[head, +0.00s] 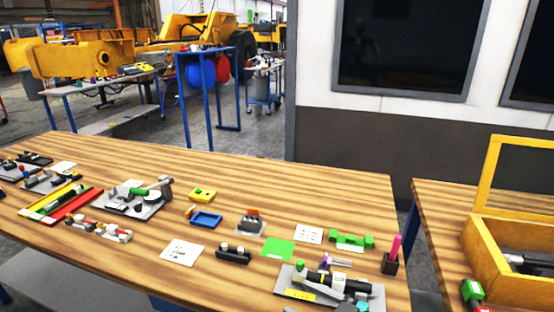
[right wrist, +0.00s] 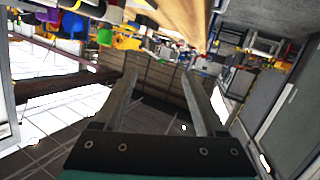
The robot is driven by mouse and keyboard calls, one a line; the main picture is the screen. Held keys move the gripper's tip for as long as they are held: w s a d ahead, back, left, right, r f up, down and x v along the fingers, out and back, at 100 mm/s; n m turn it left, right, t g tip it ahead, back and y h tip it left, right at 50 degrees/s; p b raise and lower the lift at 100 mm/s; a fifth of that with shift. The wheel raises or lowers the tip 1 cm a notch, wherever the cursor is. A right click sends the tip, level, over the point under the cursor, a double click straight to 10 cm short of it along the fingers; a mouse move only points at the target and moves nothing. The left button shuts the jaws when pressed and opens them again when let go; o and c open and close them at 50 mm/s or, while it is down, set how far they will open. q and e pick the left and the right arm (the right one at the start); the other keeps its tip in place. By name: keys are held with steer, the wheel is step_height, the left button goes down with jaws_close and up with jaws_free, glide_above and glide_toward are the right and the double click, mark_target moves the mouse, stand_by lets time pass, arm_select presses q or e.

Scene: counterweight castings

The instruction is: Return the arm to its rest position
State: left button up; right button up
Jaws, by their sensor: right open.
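The right wrist view is strongly tilted and looks past the fingers at the floor and the room. My left gripper is not in view.
The wooden table (head: 150,165) carries fixtures, cards and small parts, including a blue tray (head: 206,226) and a black holder with a pink stick (head: 391,262). A yellow-framed wooden box (head: 500,280) stands on another table at right. The table's back strip is clear.

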steer(key=s+d+f+m+g+h, duration=0.2)
steer(key=s+d+m+h, duration=0.15)
steer(key=s, duration=0.45)
steer(key=s+d+f+m+g+h, duration=0.1)
steer(key=s+d+m+g+h, duration=0.2)
steer(key=s, duration=0.4)
steer(key=s+d+f+m+g+h, duration=0.1)
steer(key=s+d+f+m+h, duration=0.1)
steer(key=s+d+m+h, duration=0.45)
step_height(320, 180, down, 25)
steer(key=s+a+n+g+y+b, duration=0.1)
steer(key=s+a+n+b, duration=0.2)
steer(key=b, duration=0.1)
arm_select(q)
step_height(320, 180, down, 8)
steer(key=b, duration=0.4)
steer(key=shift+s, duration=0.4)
arm_select(e)
steer(key=s+d+f+g, duration=0.1)
steer(key=s+d+f, duration=0.2)
steer(key=s+f, duration=1.2)
step_height(320, 180, down, 4)
steer(key=shift+s+r+g, duration=0.2)
steer(key=shift+s+g, duration=0.2)
